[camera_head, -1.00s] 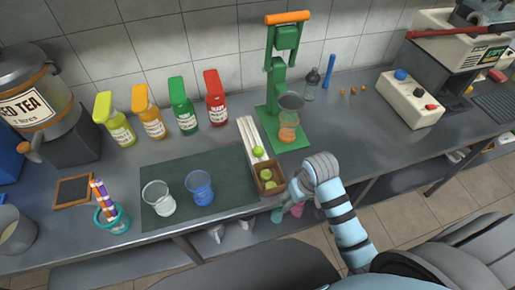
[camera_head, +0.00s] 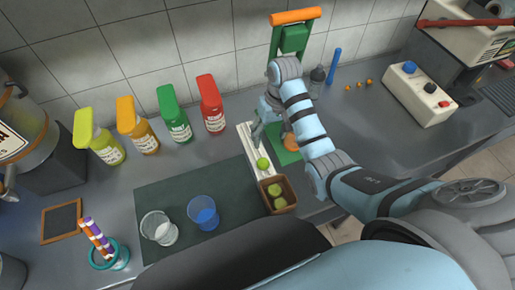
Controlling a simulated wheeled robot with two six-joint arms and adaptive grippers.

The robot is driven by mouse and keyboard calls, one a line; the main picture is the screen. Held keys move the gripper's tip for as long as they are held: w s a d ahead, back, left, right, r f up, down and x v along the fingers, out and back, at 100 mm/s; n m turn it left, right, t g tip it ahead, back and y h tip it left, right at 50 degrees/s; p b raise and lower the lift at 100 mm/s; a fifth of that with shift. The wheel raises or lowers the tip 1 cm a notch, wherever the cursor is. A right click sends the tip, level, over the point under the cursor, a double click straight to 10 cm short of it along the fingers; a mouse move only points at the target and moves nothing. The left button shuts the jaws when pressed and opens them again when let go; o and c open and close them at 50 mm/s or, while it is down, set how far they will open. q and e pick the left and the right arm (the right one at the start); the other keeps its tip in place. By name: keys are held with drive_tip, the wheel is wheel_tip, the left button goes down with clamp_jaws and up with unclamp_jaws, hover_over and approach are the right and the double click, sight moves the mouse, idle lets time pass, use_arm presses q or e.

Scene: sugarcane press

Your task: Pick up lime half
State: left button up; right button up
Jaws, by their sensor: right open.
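A green lime piece (camera_head: 263,163) lies at the near end of the white board (camera_head: 247,142). A small brown box (camera_head: 291,207) just in front of it holds green lime pieces (camera_head: 277,195). My right gripper (camera_head: 268,128) is open and points down over the far part of the board, behind the lime piece. It appears empty and apart from the lime. My left gripper is out of view.
A clear glass (camera_head: 159,228) and a blue glass (camera_head: 203,213) stand on the dark mat (camera_head: 160,195). Several colored bottles (camera_head: 174,115) line the wall. A white control box (camera_head: 418,95) stands at the right. The counter left of the board is partly clear.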

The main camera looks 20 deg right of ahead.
wheel_tip(320, 180, down, 2)
drive_tip(key=w, duration=0.1)
drive_tip(key=b, duration=0.2)
hover_over(264, 161)
drive_tip(key=f, duration=0.6)
drive_tip(key=shift+s+d+f, duration=0.25)
drive_tip(key=f, duration=0.3)
drive_tip(key=f+b, duration=0.1)
drive_tip(key=f, duration=0.1)
drive_tip(key=shift+w+a+f, duration=0.25)
drive_tip(key=shift+w+f, duration=0.1)
drive_tip(key=shift+w, duration=0.05)
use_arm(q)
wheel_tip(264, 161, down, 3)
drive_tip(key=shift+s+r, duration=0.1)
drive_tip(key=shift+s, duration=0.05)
use_arm(e)
drive_tip(key=shift+s+r, duration=0.15)
drive_tip(key=shift+c, duration=1.1)
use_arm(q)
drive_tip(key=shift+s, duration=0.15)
use_arm(e)
drive_tip(key=c, duration=0.8)
